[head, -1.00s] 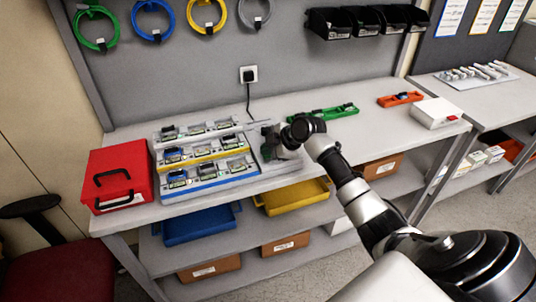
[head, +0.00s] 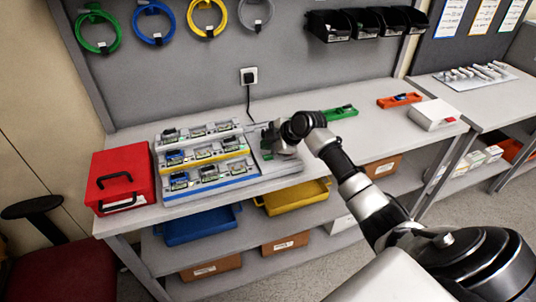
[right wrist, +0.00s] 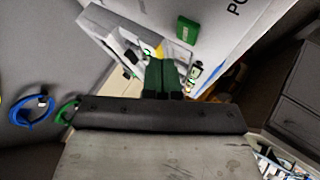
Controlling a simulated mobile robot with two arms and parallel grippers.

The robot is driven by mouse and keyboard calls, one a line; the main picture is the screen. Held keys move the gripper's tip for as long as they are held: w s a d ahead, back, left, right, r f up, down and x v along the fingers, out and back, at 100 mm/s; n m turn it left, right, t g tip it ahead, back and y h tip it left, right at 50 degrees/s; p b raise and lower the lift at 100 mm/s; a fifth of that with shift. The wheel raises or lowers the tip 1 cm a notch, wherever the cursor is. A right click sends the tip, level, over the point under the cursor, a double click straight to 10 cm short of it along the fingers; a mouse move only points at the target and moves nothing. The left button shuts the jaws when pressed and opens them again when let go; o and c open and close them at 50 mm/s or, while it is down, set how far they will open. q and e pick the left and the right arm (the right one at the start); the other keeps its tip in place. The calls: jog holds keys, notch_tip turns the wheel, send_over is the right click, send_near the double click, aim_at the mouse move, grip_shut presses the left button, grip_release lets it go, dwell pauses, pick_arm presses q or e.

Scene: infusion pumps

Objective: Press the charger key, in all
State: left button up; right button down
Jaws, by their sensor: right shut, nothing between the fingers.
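The charger (head: 282,170) is a grey unit on the bench, right of the pump rows, with a black cable up to a wall socket. My right gripper (head: 268,140) is over it, shut and empty, and hides much of its top. In the right wrist view, the shut dark fingers (right wrist: 164,76) point at a pale surface with part of a "PO" label. A green key-like block (right wrist: 187,30) shows beyond the fingertips, and a small green light (right wrist: 147,53) shows to their left. I cannot tell whether the fingers touch anything. My left gripper is out of view.
Several small pumps stand in grey, yellow and blue rows (head: 212,185) just left of the charger. A red case (head: 122,175) stands at the bench's left end. A green tray (head: 342,112), an orange tray (head: 400,100) and a white box (head: 434,114) lie to the right.

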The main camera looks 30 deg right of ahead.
aim_at(268, 157)
jog(key=shift+r+p, duration=1.15)
jog(key=shift+r, duration=0.8)
